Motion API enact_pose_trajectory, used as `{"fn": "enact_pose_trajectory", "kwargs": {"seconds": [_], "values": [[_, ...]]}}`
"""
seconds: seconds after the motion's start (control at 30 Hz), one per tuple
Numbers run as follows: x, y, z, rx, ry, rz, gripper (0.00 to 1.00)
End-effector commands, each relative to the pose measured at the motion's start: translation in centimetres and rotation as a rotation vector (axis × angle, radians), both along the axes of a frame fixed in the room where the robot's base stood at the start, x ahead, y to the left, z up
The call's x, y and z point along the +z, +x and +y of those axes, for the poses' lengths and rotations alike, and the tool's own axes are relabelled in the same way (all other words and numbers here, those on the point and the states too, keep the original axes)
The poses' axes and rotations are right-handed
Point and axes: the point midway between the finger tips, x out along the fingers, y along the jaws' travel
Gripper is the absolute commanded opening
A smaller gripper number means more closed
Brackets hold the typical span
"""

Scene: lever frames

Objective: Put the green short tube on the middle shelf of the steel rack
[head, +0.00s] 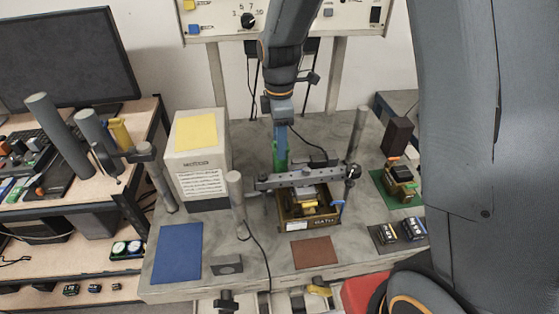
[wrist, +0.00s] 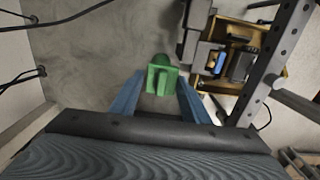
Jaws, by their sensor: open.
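A green piece (wrist: 161,77), likely the green short tube, shows in the wrist view between and just beyond the blue fingertips. It has a rounded end and a slotted, block-like side. In the head view the green piece (head: 275,157) stands on the grey table behind the perforated bar, partly hidden by a finger. My gripper (wrist: 160,86) is open, with a finger on each side of the piece; I cannot tell if either touches it. In the head view my gripper (head: 282,150) points down there. I cannot make out a steel rack with a middle shelf.
A perforated metal bar (head: 300,178) on posts crosses just in front of my gripper, above a brass-coloured fixture (head: 308,213). A white box (head: 197,150) stands to the left. A blue mat (head: 178,252) and a brown mat (head: 313,252) lie clear in front. A cable lies nearby.

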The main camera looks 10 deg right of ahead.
Motion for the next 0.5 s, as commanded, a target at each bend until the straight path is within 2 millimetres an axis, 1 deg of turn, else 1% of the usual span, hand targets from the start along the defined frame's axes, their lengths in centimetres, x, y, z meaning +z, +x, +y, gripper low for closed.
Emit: {"fn": "enact_pose_trajectory", "kwargs": {"seconds": [0.03, 0.1, 0.37, 0.5], "values": [[-0.8, 0.1, 0.0, 0.000, 0.000, -0.002, 0.42], [-1.3, 0.1, 0.0, -0.001, 0.001, -0.002, 0.42], [-2.0, 0.1, 0.1, 0.001, 0.001, -0.003, 0.42], [-3.1, 0.0, 0.0, 0.001, 0.001, -0.003, 0.42]]}}
